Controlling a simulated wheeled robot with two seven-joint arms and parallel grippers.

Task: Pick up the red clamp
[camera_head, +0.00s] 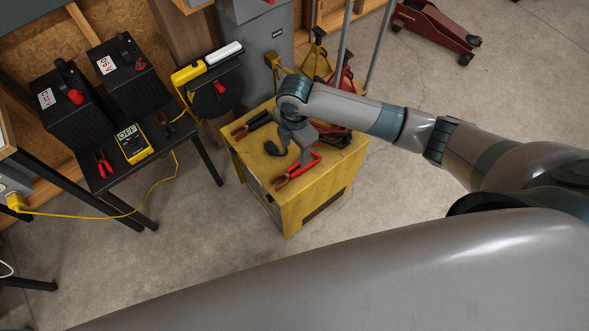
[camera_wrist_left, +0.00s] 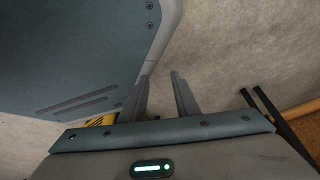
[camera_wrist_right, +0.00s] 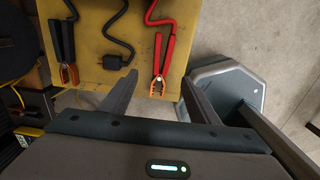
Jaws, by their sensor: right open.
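The red clamp (camera_head: 293,172) lies on the yellow cart top near its front edge, with a red cable attached. In the right wrist view the red clamp (camera_wrist_right: 158,62), with its copper-coloured jaws, shows between and beyond my finger tips. My right gripper (camera_head: 289,154) is open and empty, pointing down over the cart beside the clamp; its fingers also show in the right wrist view (camera_wrist_right: 157,82). My left gripper (camera_wrist_left: 161,76) is open and empty in the left wrist view, above the floor, and is not in the head view.
A black clamp (camera_wrist_right: 62,52) and a black cable plug (camera_wrist_right: 113,62) lie on the yellow cart (camera_head: 317,197). A dark table at left holds two black batteries (camera_head: 130,73), a yellow multimeter (camera_head: 133,143) and another small red clip (camera_head: 103,163). Open floor surrounds the cart's front.

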